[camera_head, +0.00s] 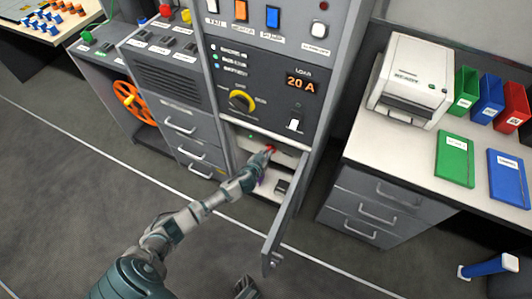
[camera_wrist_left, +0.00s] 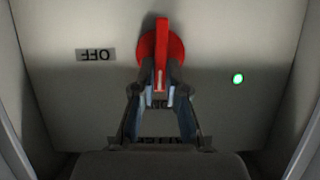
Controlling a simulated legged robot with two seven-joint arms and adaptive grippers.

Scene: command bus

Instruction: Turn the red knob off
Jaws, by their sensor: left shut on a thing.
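The red knob (camera_wrist_left: 160,45) is on the light panel inside an open compartment of the grey cabinet. In the left wrist view it is a round red disc with a red handle bar, which lies along the picture's vertical. My left gripper (camera_wrist_left: 161,80) is shut on the handle's lower end. An upside-down OFF label (camera_wrist_left: 95,55) is left of the knob. Another label below the knob is partly hidden by the fingers. In the head view my left gripper (camera_head: 264,154) reaches into the compartment, and a bit of the red knob (camera_head: 270,148) shows at its tip.
The compartment's door (camera_head: 287,218) stands open to the right of my left arm. A green light (camera_wrist_left: 238,78) glows on the panel. A desk with a white printer (camera_head: 412,75) and several folders is at the right. An orange wheel (camera_head: 133,102) is at the left.

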